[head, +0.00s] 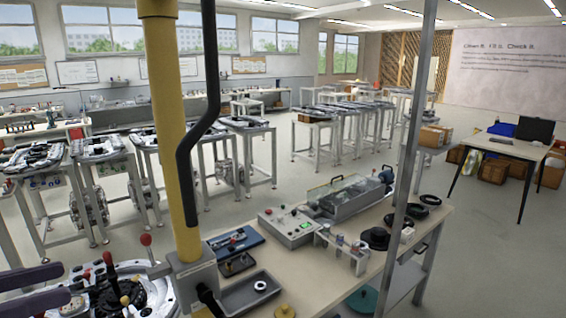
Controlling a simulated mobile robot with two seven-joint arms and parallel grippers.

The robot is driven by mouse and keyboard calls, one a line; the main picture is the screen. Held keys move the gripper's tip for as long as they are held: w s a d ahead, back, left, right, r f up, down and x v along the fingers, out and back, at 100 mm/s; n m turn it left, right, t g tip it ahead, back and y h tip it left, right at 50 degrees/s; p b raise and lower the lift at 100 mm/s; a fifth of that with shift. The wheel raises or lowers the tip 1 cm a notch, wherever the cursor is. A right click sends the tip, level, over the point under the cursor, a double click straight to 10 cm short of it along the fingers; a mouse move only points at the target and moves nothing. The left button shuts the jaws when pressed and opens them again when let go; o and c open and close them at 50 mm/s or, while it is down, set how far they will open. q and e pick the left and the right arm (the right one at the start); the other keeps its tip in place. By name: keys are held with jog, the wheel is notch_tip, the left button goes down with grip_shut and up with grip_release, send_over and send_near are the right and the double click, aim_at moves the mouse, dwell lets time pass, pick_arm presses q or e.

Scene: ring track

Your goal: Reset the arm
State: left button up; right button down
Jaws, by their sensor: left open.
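My left gripper (64,282) comes in at the lower left edge. Its two dark purple fingers are apart, with nothing seen between them. It is beside a round white-and-black fixture (108,290) with red-knobbed and yellow-knobbed levers; I cannot tell whether it touches the fixture. The fixture is cut off by the bottom edge. My right gripper is not in view.
A yellow post (170,120) with a bent black rod rises close by. A workbench (400,255) holds a control box (288,226), a clear-lidded machine (345,195) and a grey tray (248,292). A thin grey upright (408,150) stands in front. Open floor lies behind.

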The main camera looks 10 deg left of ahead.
pick_arm(q)
jog(key=d+f+n+g+y+p, duration=0.1)
jog(key=d+f+n+y+p, duration=0.1)
jog(key=d+f+y, duration=0.25)
jog(key=s+d+r+n+g+y+p, duration=0.1)
jog(key=s+d+r+g+y+p, duration=0.1)
jog(key=s+d+g, duration=0.2)
jog(key=s+d+r+n+g+y+p, duration=0.1)
jog(key=s+d+g, duration=0.3)
jog(key=s, duration=0.4)
jog(key=shift+s+r+g+y+p, duration=0.25)
jog(key=shift+r+g+y+p, duration=0.15)
jog(key=shift+r, duration=0.15)
dwell(0.8)
